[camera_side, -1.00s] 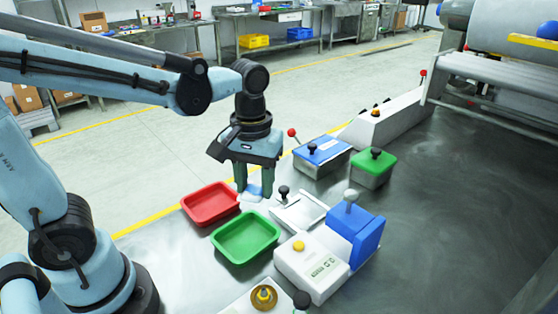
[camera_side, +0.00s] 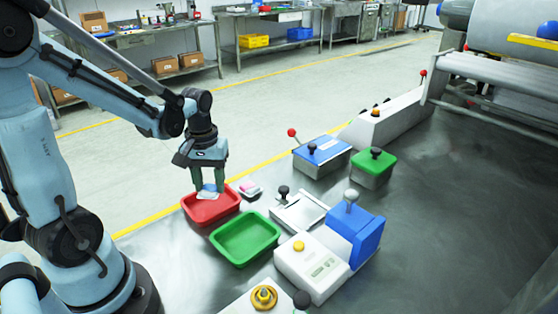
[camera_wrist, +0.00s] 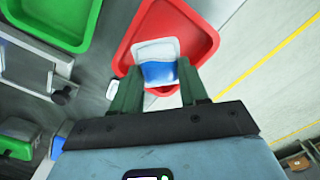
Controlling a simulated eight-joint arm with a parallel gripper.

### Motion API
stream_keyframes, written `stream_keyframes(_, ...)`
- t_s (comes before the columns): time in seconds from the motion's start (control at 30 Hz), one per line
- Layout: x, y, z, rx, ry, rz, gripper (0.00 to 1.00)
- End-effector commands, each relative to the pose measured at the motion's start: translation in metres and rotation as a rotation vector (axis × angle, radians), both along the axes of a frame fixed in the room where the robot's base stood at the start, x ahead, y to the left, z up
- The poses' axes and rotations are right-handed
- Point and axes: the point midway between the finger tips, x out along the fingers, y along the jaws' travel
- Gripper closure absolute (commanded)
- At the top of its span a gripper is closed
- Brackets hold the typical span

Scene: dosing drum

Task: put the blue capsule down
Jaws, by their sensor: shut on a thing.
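The blue capsule (camera_wrist: 158,71), blue and white, sits between the two green fingers of my gripper (camera_wrist: 157,88) in the wrist view. My gripper (camera_side: 208,190) is shut on it and hangs over the red tray (camera_side: 217,215) in the side view. The red tray (camera_wrist: 203,40) surrounds the capsule in the wrist view. In the side view only a pale bit of the capsule (camera_side: 208,195) shows below the fingers. I cannot tell whether it touches the tray floor.
A green tray (camera_side: 246,258) stands just in front of the red one. A small pink and white piece (camera_side: 250,188) lies on the table right of the red tray.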

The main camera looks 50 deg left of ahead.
Motion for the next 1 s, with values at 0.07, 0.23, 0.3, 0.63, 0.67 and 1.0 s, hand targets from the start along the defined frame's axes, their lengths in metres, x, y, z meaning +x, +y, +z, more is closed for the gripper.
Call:
stream_keyframes(0.07, 0.001, 0.005, -0.003, 0.0, 0.0, 0.001, 0.89)
stream_keyframes(0.23, 0.001, 0.007, -0.011, 0.0, 0.0, -0.001, 0.89)
stream_keyframes(0.3, 0.001, 0.007, -0.018, 0.0, 0.0, -0.001, 0.89)
stream_keyframes(0.63, 0.001, 0.007, -0.044, 0.001, -0.001, -0.001, 0.89)
stream_keyframes(0.67, 0.001, 0.007, -0.045, 0.001, -0.001, -0.001, 0.89)
stream_keyframes(1.0, 0.001, 0.007, -0.047, 0.0, 0.0, -0.001, 0.89)
